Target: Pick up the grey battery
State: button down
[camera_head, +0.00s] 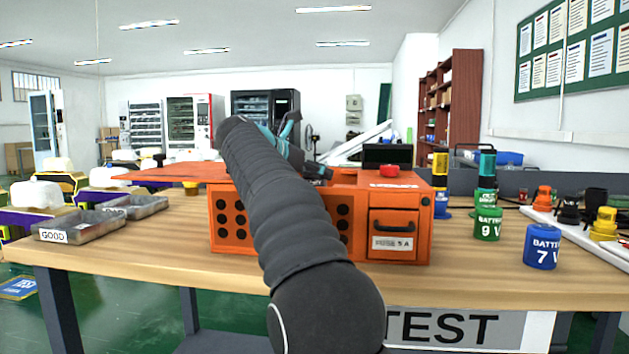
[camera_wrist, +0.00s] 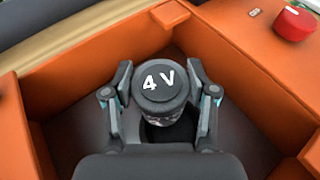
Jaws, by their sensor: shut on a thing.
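The grey battery (camera_wrist: 163,85), a dark grey cylinder marked "4 V" on its top, stands inside an orange-walled compartment in the wrist view. My gripper (camera_wrist: 165,100) has one finger on each side of it and is shut on it. A dark round area shows just below the battery, partly hidden by it. In the head view my gripper (camera_head: 300,160) is down behind the front of the orange tester box (camera_head: 393,220), largely hidden by my arm. The battery is hidden in that view.
A red button (camera_wrist: 294,23) sits on the box top, right of the compartment. A green 9 V battery (camera_head: 488,224) and a blue 7 V battery (camera_head: 541,247) stand at the table's right. Grey trays (camera_head: 78,228) lie at the left. Orange walls surround my gripper closely.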

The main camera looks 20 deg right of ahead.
aim_at(312, 181)
notch_tip(312, 181, up, 10)
jog(key=p, duration=0.5)
jog(key=shift+f, duration=0.2)
jog(key=shift+s+a+b, duration=0.25)
jog(key=shift+b, duration=0.1)
jog(key=shift+s+a+f+b, duration=0.3)
jog(key=shift+f+b, duration=0.8)
jog(key=shift+f, duration=0.65)
jog(key=shift+s+a+f+b, duration=0.2)
jog(key=shift+s+f+b, duration=0.15)
jog(key=shift+f+b, duration=1.1)
jog(key=shift+s+a+f+b, duration=0.3)
jog(key=shift+f+b, duration=0.45)
jog(key=shift+f, duration=1.35)
jog(key=shift+f, duration=0.3)
jog(key=shift+c, duration=1.6)
grip_release()
